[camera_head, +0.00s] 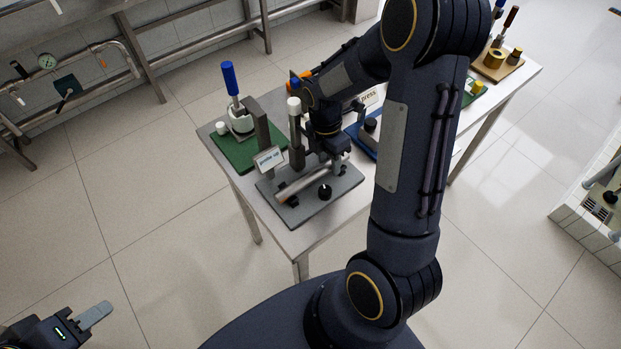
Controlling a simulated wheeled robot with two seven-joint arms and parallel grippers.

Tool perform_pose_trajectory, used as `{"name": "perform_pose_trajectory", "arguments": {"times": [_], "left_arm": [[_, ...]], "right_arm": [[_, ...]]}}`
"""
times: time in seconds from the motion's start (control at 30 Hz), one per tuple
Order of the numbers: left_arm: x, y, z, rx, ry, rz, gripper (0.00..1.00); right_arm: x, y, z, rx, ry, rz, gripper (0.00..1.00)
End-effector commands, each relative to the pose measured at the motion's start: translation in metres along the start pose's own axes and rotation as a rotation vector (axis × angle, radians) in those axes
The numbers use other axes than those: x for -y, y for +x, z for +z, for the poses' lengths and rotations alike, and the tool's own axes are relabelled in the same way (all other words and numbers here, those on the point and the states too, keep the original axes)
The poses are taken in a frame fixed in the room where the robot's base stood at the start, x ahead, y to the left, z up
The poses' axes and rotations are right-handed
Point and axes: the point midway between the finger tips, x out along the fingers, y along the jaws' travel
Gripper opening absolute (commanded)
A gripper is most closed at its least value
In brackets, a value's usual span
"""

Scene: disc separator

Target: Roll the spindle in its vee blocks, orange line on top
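The spindle (299,185) is a pale metal cylinder lying slantwise across dark supports on a grey base plate (318,207). I take the supports to be the vee blocks; they are small and partly hidden. I cannot make out an orange line on the spindle. My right gripper (334,158) points down at the spindle's upper right end. Its fingers are small and dark, so I cannot tell whether they are open or touch the spindle. My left gripper (95,314) is at the bottom left, away from the table, with no object visible in it; its finger gap does not show.
A "probe up" sign (269,159), a grey post (295,122) and a black knob (325,192) stand close around the spindle. A green board (236,152) with a blue-handled tool (231,80) is left. My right arm hides much of the metal table (322,232).

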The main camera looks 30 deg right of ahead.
Motion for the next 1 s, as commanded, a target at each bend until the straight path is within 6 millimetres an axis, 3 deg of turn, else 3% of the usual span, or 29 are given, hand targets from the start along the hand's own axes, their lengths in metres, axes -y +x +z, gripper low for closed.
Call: {"name": "perform_pose_trajectory", "arguments": {"times": [0.07,0.33,0.87,1.0], "left_arm": [[0.000,0.000,0.000,0.000,0.000,0.000,0.36],[0.000,0.000,0.000,0.000,0.000,0.000,0.36],[-0.001,-0.003,-0.001,0.000,0.000,0.000,0.36],[-0.005,-0.011,-0.005,0.000,0.000,0.000,0.36]], "right_arm": [[0.000,0.000,0.000,0.000,0.000,0.000,0.38],[0.000,0.000,0.000,0.000,0.000,0.000,0.04],[0.000,-0.005,0.000,0.000,0.001,0.000,0.04],[-0.001,-0.007,0.000,0.000,0.000,-0.045,0.04]]}}
